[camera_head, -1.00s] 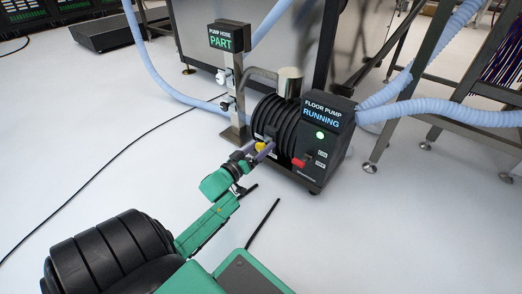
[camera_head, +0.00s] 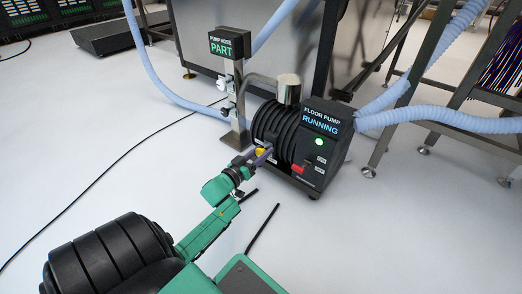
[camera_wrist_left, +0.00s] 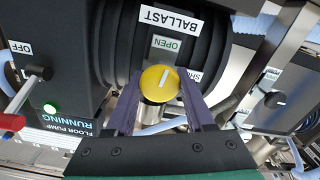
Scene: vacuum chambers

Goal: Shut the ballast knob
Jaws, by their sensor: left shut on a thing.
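The yellow ballast knob (camera_wrist_left: 158,84) sits on the ribbed black side of the floor pump (camera_head: 325,145). It also shows small in the head view (camera_head: 260,150). In the left wrist view its white line slants up and right, between the OPEN label (camera_wrist_left: 166,43) and the partly hidden SHUT label (camera_wrist_left: 195,75), nearer OPEN. My left gripper (camera_head: 257,156) is at the knob, with its two purple fingers on either side, shut on it. The BALLAST label (camera_wrist_left: 171,18) is above. My right gripper is not in view.
The pump display reads RUNNING beside a green light (camera_head: 319,142). A red-handled switch (camera_head: 297,168) is right of the knob. A post with a PART sign (camera_head: 230,46) stands behind left. Blue hoses (camera_head: 430,115) and a black cable cross the area.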

